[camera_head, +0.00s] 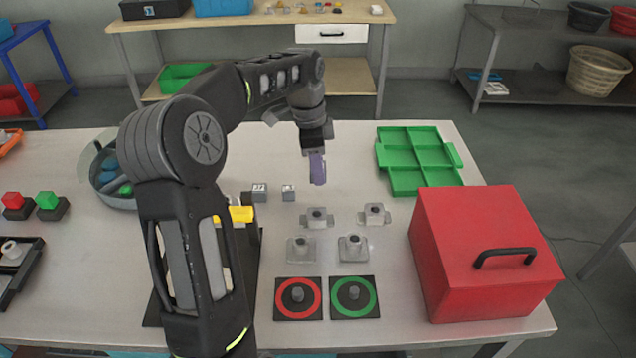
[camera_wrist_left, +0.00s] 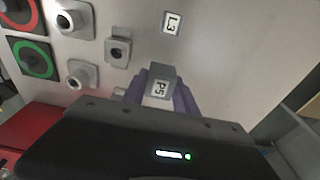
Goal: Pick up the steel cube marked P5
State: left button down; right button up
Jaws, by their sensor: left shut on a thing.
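My left gripper (camera_head: 317,168), with purple fingers, is shut on the steel cube marked P5 (camera_wrist_left: 158,86). In the left wrist view the cube sits between the fingers with its P5 label showing. In the head view the fingers hide the cube, and I cannot tell its height above the table. A steel cube marked L3 (camera_wrist_left: 171,22) lies apart from the gripper. Two steel cubes (camera_head: 288,193) (camera_head: 259,192) stand on the table left of the gripper in the head view; their marks are too small to read there. My right gripper is not in view.
Several grey metal fixtures (camera_head: 317,217) stand in front of the gripper. A red-ring pad (camera_head: 298,298) and a green-ring pad (camera_head: 354,296) lie nearer. A red box (camera_head: 485,255) stands at right, with a green divided tray (camera_head: 410,181) behind it. The tabletop (camera_head: 350,150) behind the gripper is clear.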

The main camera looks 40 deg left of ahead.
pick_arm(q)
jog(key=shift+r, duration=2.05)
